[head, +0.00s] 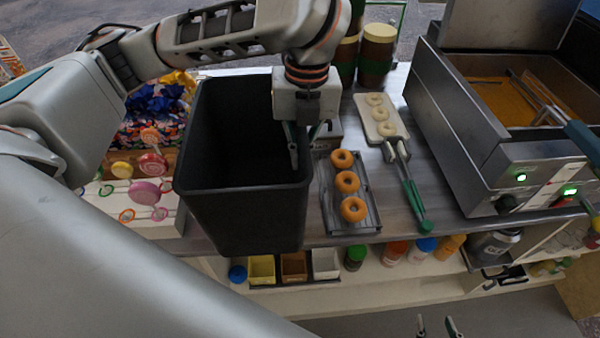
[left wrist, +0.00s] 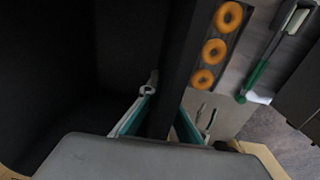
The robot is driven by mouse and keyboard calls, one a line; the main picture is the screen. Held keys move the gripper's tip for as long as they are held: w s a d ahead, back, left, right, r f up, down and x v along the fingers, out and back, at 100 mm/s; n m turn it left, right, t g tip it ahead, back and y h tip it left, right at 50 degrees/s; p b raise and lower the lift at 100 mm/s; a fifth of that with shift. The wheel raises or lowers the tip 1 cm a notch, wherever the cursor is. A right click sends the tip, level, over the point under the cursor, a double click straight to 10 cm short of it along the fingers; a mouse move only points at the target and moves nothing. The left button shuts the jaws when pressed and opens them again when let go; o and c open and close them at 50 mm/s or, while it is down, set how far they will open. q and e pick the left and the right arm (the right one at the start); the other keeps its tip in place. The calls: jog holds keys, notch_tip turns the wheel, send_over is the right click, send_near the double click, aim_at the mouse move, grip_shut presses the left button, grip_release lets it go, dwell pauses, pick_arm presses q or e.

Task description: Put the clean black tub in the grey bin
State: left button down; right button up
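The black tub (head: 245,215) is large, upright and looks empty. It covers part of the counter and overlaps its front edge in the head view. My left gripper (head: 305,142) straddles the tub's right rim, one finger inside and one outside. In the left wrist view the tub's wall (left wrist: 180,65) runs between the fingers of my left gripper (left wrist: 165,118), which look closed on it. My right gripper (head: 437,327) shows only its fingertips at the bottom of the head view, apart and empty. I cannot make out a grey bin in either view.
A tray of doughnuts (head: 367,221) lies close to the tub's right, with a white board (head: 377,117) behind it. A fryer (head: 520,165) stands at the right. Lollipops (head: 146,193) stand at the left. Bottles and small boxes (head: 293,267) fill the shelf below.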

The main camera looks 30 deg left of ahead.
pick_arm(q)
jog(key=shift+f, duration=0.5)
jog(key=shift+f+b, duration=0.5)
jog(key=shift+f, duration=1.3)
pick_arm(e)
jog(key=shift+s+d+f, duration=0.1)
jog(key=shift+f, duration=0.4)
jog(key=shift+s+d+f, duration=0.1)
jog(key=shift+f, duration=0.4)
jog(key=shift+r, duration=0.1)
pick_arm(q)
jog(key=c, duration=2.7)
grip_release()
jog(key=shift+f, duration=0.1)
jog(key=shift+c, duration=0.2)
jog(key=o, duration=0.5)
jog(key=shift+c, duration=0.2)
pick_arm(e)
jog(key=shift+w+r, duration=0.15)
jog(key=shift+r, duration=0.05)
